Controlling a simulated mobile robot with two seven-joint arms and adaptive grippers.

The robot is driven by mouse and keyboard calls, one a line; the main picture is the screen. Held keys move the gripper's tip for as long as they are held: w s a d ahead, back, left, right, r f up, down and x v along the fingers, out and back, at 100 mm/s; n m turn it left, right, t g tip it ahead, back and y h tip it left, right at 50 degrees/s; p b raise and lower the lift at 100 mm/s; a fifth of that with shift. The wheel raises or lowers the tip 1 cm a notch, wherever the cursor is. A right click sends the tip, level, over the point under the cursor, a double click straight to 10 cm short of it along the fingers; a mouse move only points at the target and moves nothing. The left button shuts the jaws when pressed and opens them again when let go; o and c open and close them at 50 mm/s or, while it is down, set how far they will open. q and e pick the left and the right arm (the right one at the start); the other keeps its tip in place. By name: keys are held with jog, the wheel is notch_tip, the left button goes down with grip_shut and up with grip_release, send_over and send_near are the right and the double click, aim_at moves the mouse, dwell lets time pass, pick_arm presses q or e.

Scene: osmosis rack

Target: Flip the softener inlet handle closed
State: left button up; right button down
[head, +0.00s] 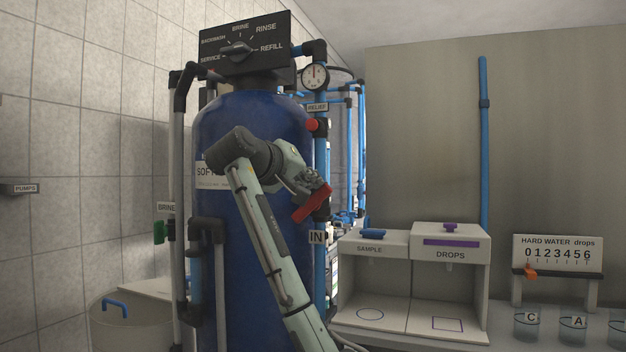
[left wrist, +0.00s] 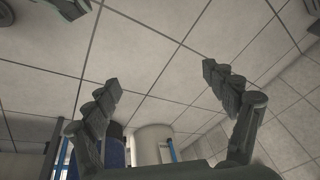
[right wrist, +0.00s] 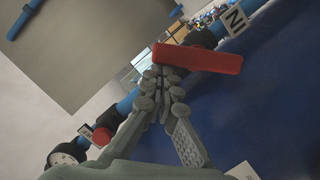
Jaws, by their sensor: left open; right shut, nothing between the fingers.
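The softener inlet handle (head: 312,204) is a red lever on the blue vertical pipe, just above the IN label (head: 317,237). It slants down to the left, at an angle to the pipe. My right gripper (head: 318,188) is shut and empty, with its fingertips at the handle's upper side. In the right wrist view the handle (right wrist: 200,58) lies just beyond the closed fingertips (right wrist: 165,78); whether they touch it is unclear. My left gripper (left wrist: 162,80) is open and empty, with floor tiles behind it. It is not in the head view.
The blue softener tank (head: 215,125) stands behind my right arm. A red relief knob (head: 312,125) and a gauge (head: 315,77) sit higher on the pipe. The sample and drops station (head: 450,240) stands to the right, with beakers (head: 572,327) farther right.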

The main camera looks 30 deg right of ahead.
aim_at(329, 192)
jog(key=m, duration=0.1)
jog(key=s+d+f+m+y+b, duration=0.1)
jog(key=m, duration=0.1)
jog(key=shift+t, duration=0.3)
jog(key=m, duration=0.1)
jog(key=s+f+m, duration=0.1)
jog(key=shift+d+m+t+y+b, duration=0.3)
jog(key=shift+d+t+y+b, duration=0.05)
jog(key=shift+d+t+y, duration=0.05)
jog(key=shift+m, duration=0.3)
pick_arm(q)
jog(key=r, duration=0.5)
jog(key=shift+s+a, duration=0.1)
jog(key=shift+s, duration=0.1)
pick_arm(e)
jog(key=shift+s+d, duration=0.1)
pick_arm(q)
jog(key=shift+a+f, duration=0.1)
jog(key=shift+f, duration=0.05)
pick_arm(e)
jog(key=shift+s, duration=0.1)
jog(key=v, duration=1.2)
